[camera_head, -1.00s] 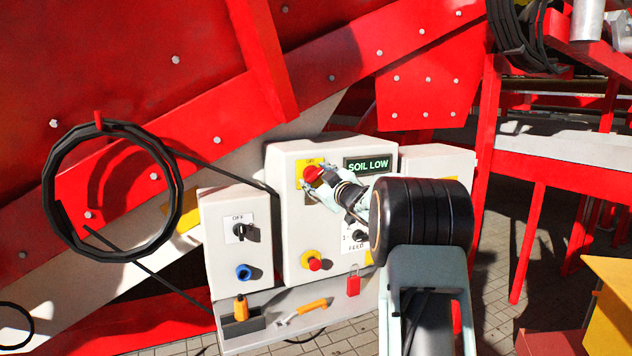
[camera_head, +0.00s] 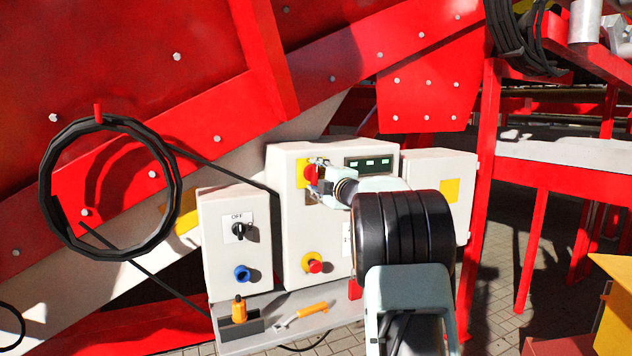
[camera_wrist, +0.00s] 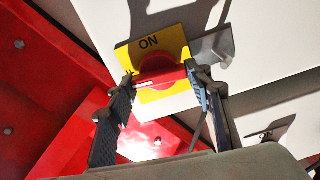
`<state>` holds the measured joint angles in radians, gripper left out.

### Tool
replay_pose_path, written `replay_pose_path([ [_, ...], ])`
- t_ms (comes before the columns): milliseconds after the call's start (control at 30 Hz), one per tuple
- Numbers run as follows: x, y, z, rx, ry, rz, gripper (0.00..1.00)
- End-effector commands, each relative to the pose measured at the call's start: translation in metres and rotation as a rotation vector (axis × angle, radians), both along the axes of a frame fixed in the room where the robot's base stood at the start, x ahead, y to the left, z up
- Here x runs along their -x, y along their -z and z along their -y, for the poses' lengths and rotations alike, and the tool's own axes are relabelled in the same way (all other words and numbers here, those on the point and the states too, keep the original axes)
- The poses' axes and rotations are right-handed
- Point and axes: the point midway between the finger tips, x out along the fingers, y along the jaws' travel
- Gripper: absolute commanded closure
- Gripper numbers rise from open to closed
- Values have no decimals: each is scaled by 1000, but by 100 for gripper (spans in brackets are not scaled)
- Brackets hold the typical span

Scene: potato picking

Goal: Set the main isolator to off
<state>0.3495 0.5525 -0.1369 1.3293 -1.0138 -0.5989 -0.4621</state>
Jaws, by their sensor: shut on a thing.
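The main isolator is a red rotary handle (camera_head: 309,174) on a yellow plate (camera_head: 302,168), at the upper left of the middle white cabinet (camera_head: 290,220). In the wrist view the red handle (camera_wrist: 160,79) sits between my two fingers, in front of the yellow plate (camera_wrist: 176,42) with the word ON readable. My gripper (camera_head: 317,178) is shut on the handle, one finger on each side; it also shows in the wrist view (camera_wrist: 159,75). The OFF mark on the isolator's plate cannot be made out.
A smaller box (camera_head: 232,270) on the left has a black switch labelled OFF and a blue knob. A red button (camera_head: 315,266) on a yellow base is low on the middle cabinet. A shelf (camera_head: 285,335) below holds orange-handled tools. A black hose coil (camera_head: 110,255) hangs at left.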

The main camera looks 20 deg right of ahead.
Motion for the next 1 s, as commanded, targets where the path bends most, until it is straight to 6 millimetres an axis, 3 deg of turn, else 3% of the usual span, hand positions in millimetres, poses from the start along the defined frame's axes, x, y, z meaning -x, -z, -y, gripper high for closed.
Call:
replay_pose_path([
  [300,0,1,0,103,0,4,78],
  [800,0,1,0,121,0,3,78],
  [833,0,1,0,121,0,3,51],
  [1000,0,1,0,119,0,3,36],
])
